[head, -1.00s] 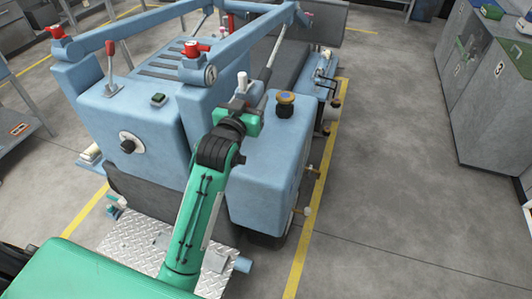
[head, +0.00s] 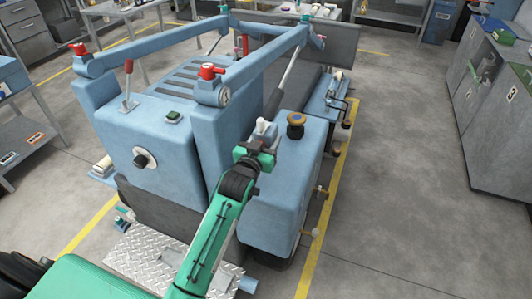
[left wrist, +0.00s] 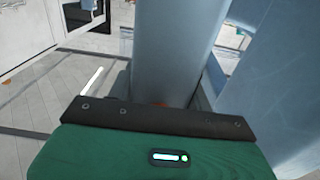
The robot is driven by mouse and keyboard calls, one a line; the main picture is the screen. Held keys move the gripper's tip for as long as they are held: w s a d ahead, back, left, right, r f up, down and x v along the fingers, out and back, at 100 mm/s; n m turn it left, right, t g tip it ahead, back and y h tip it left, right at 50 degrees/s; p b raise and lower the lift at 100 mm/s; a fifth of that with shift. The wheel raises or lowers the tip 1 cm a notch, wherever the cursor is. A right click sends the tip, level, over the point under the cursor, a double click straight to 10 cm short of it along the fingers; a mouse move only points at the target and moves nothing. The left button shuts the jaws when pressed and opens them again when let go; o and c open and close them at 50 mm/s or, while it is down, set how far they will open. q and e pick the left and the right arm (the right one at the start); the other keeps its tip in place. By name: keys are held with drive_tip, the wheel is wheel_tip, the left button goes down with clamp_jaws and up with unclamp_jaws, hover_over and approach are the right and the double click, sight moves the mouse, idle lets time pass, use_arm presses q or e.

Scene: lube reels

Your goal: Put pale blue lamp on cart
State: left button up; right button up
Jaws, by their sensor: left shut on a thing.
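My left gripper (head: 260,150) is shut, above the near right part of the big pale blue machine (head: 265,210). A small whitish piece (head: 263,128) stands up at its jaws in the head view and looks held; most of it is hidden by the gripper. I cannot tell for sure whether it is the pale blue lamp. In the left wrist view a broad pale blue column (left wrist: 178,45) rises just beyond the green gripper body; I cannot tell whether it is held or part of the machine. No thing is clearly recognisable as the cart. My right gripper is not in view.
An orange-topped knob (head: 296,122) stands right of the gripper, and a red-capped post (head: 210,72) to its left. A slanting lever (head: 284,80) rises behind. Grey shelved stands are at the left (head: 25,135) and back right (head: 400,30). Open floor (head: 400,210) lies at the right.

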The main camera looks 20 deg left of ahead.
use_arm(q)
drive_tip(key=shift+f, duration=2.8)
drive_tip(key=shift+f, duration=0.1)
drive_tip(key=o, duration=1.3)
drive_tip(key=shift+f, duration=0.1)
drive_tip(key=shift+o, duration=0.3)
